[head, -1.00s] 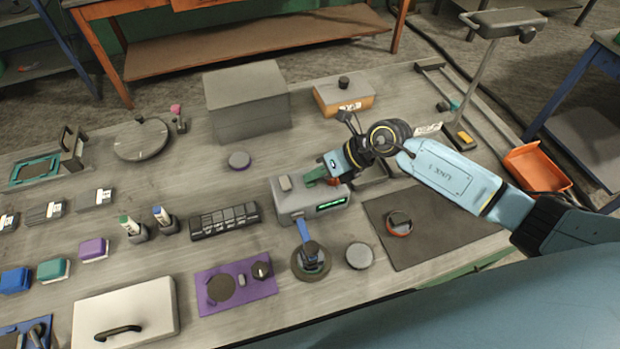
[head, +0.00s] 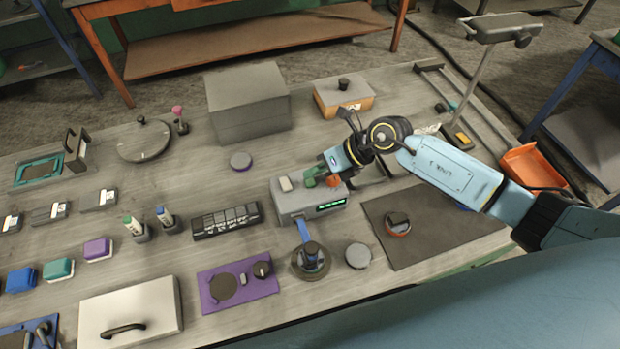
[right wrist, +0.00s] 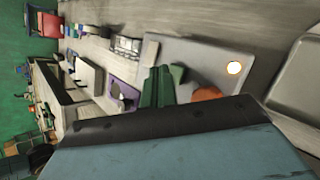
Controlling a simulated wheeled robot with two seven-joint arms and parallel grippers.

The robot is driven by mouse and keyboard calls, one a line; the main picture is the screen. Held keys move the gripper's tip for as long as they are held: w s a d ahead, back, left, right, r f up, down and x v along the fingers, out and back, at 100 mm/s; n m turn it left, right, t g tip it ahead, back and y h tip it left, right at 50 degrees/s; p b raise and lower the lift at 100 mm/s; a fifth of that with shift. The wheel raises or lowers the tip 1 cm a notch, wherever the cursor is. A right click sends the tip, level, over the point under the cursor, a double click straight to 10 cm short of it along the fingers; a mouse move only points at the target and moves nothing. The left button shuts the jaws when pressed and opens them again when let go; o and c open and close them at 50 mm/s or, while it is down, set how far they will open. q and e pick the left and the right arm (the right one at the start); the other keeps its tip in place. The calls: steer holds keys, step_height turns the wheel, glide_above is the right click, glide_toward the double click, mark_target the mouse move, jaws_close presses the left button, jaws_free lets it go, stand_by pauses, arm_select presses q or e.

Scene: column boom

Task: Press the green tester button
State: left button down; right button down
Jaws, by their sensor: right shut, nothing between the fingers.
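The tester is a grey box (head: 290,208) with a lit green display on its front, near the middle of the bench. My right gripper (head: 312,178) is shut and empty, its green fingers low over the tester's top. In the right wrist view the shut fingers (right wrist: 158,88) reach over the tester's top plate (right wrist: 200,62). A green block, which looks like the green button (right wrist: 178,72), shows just beside the fingertips. I cannot tell whether they touch. An orange-red button (head: 333,181) sits to its right, and a round light (right wrist: 234,68) glows on the plate. My left gripper is not in view.
A large grey box (head: 248,103) and an orange-based box (head: 343,97) stand behind the tester. A dark mat (head: 435,228) with a round knob piece lies to the right.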

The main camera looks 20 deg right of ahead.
mark_target(315, 182)
steer(key=shift+r+p, duration=2.25)
steer(key=shift+r, duration=0.3)
steer(key=shift+f, duration=0.1)
